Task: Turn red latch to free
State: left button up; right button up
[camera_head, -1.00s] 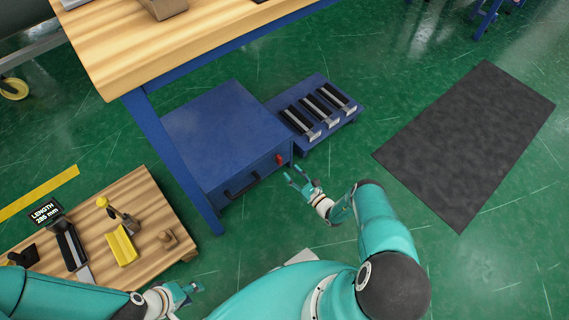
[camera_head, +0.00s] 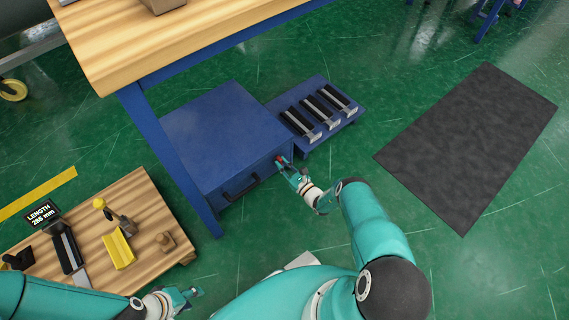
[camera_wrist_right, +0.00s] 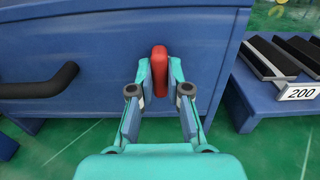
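The red latch (camera_wrist_right: 159,70) is on the front face of the blue cabinet (camera_head: 222,135), near its right edge. In the right wrist view it stands upright between the fingertips of my right gripper (camera_wrist_right: 160,80). The fingers are spread to both sides of the latch and lie close to it; I cannot tell whether they touch it. In the head view my right gripper (camera_head: 284,166) is at the cabinet front and mostly covers the latch. My left gripper (camera_head: 190,296) is low at the left, away from the cabinet, with its fingers apart and empty.
A black handle (camera_head: 241,187) is on the cabinet front, left of the latch. A blue rack (camera_head: 350,118) with dark bars stands right of the cabinet. A wooden bench (camera_head: 190,40) is above. A low wooden table (camera_head: 150,190) with fixtures is at the left. A dark mat (camera_head: 465,145) lies right.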

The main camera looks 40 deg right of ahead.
jog(key=shift+w+d, duration=0.1)
jog(key=shift+d, duration=0.3)
grip_shut()
jog(key=shift+a, duration=0.2)
jog(key=shift+a+n, duration=0.1)
jog(key=shift+n, duration=0.2)
jog(key=n, duration=0.3)
jog(key=shift+b, duration=0.3)
jog(key=shift+a+f+n, duration=0.1)
jog(key=shift+a+n, duration=0.05)
jog(key=shift+n, duration=2.25)
jog(key=shift+a+f+n, duration=0.1)
jog(key=shift+f+n, duration=0.05)
jog(key=shift+n, duration=2.25)
jog(key=shift+a+f+n, duration=0.1)
jog(key=shift+a+n, duration=0.05)
jog(key=shift+n, duration=2.25)
jog(key=shift+a, duration=0.1)
